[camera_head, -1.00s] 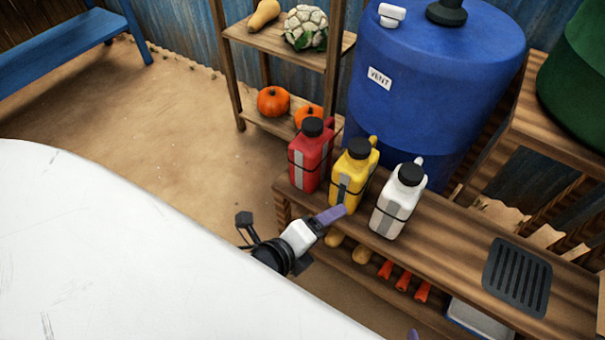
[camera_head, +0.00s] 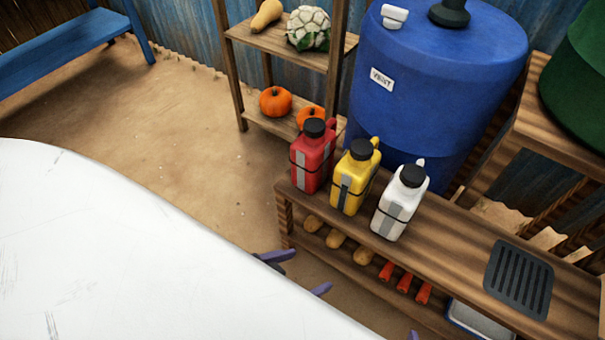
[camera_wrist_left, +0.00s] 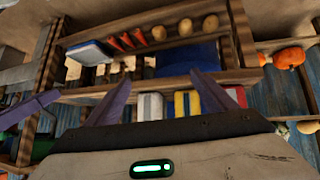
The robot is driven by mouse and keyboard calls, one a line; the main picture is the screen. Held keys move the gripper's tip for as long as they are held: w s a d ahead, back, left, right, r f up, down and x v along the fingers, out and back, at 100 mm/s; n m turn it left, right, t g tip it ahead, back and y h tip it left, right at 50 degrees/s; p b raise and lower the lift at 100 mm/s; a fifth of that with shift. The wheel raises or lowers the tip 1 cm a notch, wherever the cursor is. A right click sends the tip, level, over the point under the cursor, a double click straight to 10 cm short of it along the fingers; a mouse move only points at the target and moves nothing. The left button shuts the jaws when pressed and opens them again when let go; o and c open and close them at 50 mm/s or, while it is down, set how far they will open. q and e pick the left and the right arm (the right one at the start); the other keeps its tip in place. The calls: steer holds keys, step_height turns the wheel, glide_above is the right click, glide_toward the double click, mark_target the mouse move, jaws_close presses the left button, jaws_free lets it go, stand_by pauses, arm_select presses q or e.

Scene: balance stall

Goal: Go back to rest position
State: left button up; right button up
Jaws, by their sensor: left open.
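My left gripper (camera_head: 297,272) is open and empty, in front of the bench's left end. Its two purple fingers show past a white surface that hides the rest of the arm. In the left wrist view the fingers (camera_wrist_left: 160,97) stand apart with nothing held between them. A red canister (camera_head: 311,160), a yellow canister (camera_head: 353,180) and a white canister (camera_head: 398,205) stand upright in a row on the wooden bench (camera_head: 450,240), apart from the left gripper.
The bench's lower shelf holds potatoes (camera_head: 336,241), carrots (camera_head: 404,283) and a white-and-blue tray (camera_head: 470,320). A black slotted mat (camera_head: 518,278) lies on the bench. A blue barrel (camera_head: 435,80) stands behind. The sandy floor (camera_head: 150,130) at left is open.

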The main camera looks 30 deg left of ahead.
arm_select(q)
step_height(320, 180, up, 7)
steer(key=p, duration=1)
steer(key=shift+s+a+r+p, duration=0.2)
steer(key=shift+a+p, duration=0.1)
steer(key=shift+p, duration=0.05)
arm_select(e)
step_height(320, 180, up, 7)
steer(key=shift+s+d+r, duration=0.15)
steer(key=shift+s+d, duration=0.05)
steer(key=shift+d, duration=0.1)
